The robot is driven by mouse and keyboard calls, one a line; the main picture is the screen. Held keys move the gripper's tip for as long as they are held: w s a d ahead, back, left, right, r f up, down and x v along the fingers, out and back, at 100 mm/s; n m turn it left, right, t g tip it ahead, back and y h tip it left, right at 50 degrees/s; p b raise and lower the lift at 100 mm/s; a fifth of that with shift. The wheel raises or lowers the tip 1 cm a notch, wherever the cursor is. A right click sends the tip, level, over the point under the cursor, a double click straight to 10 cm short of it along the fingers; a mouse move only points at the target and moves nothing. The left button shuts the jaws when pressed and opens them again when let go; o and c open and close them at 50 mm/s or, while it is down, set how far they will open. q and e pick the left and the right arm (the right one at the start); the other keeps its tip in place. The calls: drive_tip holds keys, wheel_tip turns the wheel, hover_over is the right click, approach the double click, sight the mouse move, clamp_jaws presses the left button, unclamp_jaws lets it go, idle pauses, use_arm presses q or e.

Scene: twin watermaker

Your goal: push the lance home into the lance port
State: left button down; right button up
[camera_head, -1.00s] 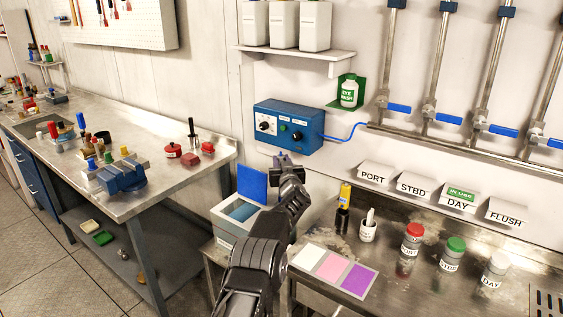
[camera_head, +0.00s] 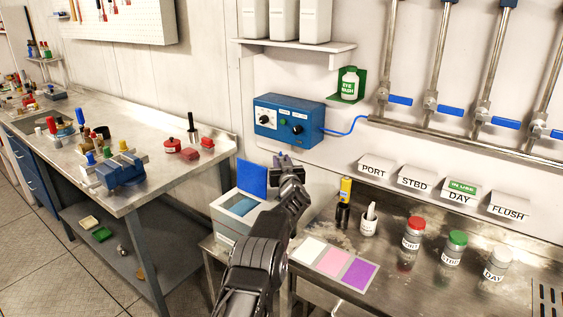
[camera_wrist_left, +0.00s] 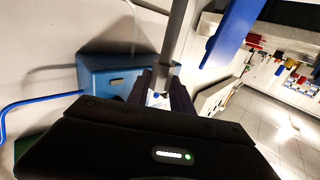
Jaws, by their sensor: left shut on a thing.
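My left gripper (camera_head: 284,160) is raised in front of the wall, below the blue control box (camera_head: 289,120) in the head view. In the left wrist view its fingers (camera_wrist_left: 160,92) are shut on a grey rod, which looks like the lance (camera_wrist_left: 179,35). The rod runs from between the fingers to the top edge of that view. The head view does not show the rod clearly behind the gripper. I cannot make out the lance port in either view. My right gripper is not in view.
A white case with an open blue lid (camera_head: 252,179) stands just left of my arm. Labelled holders (camera_head: 463,192) line the wall.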

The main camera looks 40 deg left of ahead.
use_arm(q)
drive_tip(key=shift+f+b, duration=1.75)
drive_tip(key=shift+f, duration=0.5)
drive_tip(key=shift+f+b, duration=3.15)
drive_tip(key=shift+f, duration=0.8)
